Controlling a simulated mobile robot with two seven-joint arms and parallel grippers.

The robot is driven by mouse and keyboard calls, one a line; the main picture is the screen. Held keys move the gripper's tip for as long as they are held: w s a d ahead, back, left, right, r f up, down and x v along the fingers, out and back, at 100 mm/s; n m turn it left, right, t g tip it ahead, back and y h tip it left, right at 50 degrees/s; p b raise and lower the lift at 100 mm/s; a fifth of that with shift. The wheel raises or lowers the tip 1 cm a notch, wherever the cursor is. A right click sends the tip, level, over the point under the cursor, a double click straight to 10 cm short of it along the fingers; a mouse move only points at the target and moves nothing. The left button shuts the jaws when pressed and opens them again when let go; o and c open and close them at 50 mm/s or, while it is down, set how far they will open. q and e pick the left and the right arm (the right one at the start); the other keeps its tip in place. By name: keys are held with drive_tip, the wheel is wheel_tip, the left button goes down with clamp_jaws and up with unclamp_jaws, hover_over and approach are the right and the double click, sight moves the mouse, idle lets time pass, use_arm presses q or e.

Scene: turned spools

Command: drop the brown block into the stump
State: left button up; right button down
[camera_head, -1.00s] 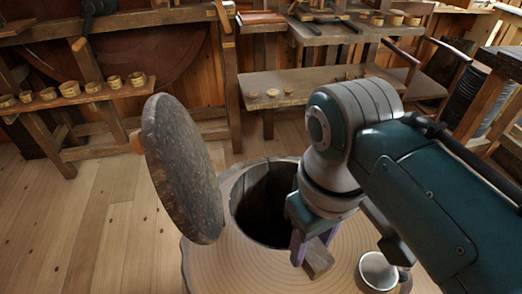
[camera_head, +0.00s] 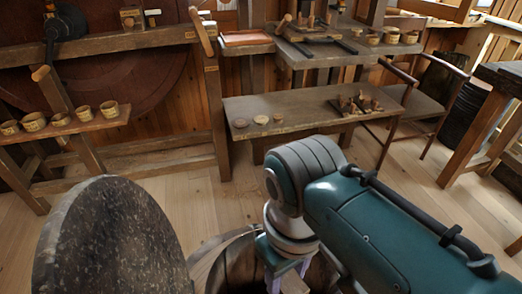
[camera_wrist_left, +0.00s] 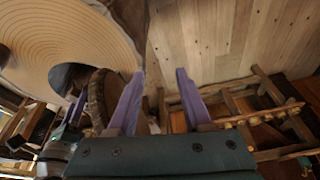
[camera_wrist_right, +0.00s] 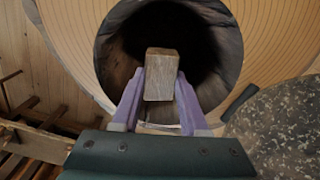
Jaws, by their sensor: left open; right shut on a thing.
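The brown block (camera_wrist_right: 161,73) is a squared wooden piece between the fingertips of my right gripper (camera_wrist_right: 160,90). In the right wrist view it is in front of the dark round opening of the stump (camera_wrist_right: 270,35), whose pale top has growth rings. The head view shows my right gripper (camera_head: 290,275) low at the stump (camera_head: 237,264), with the block mostly hidden. My left gripper (camera_wrist_left: 158,88) is open and empty in its wrist view, with the stump top (camera_wrist_left: 70,35) at upper left. The left gripper is outside the head view.
A speckled grey round slab (camera_head: 105,240) stands tilted left of the stump; the right wrist view also shows it (camera_wrist_right: 285,130). A low bench (camera_head: 300,110) with small wooden pieces is behind. A shelf with several turned cups (camera_head: 82,112) is at left. Floor between is clear.

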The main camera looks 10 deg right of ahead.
wheel_tip(320, 180, down, 2)
drive_tip(key=shift+f+b, duration=0.1)
drive_tip(key=shift+b, duration=0.6)
use_arm(q)
wheel_tip(320, 180, down, 2)
drive_tip(key=shift+f, duration=0.15)
drive_tip(key=shift+w+d, duration=0.1)
use_arm(e)
drive_tip(key=shift+c, duration=1.7)
unclamp_jaws()
drive_tip(key=shift+w, duration=0.1)
wheel_tip(320, 180, up, 9)
drive_tip(key=p, duration=0.3)
drive_tip(key=shift+r+p, duration=0.35)
drive_tip(key=shift+r, duration=0.2)
use_arm(q)
wheel_tip(320, 180, up, 4)
drive_tip(key=shift+f, duration=0.2)
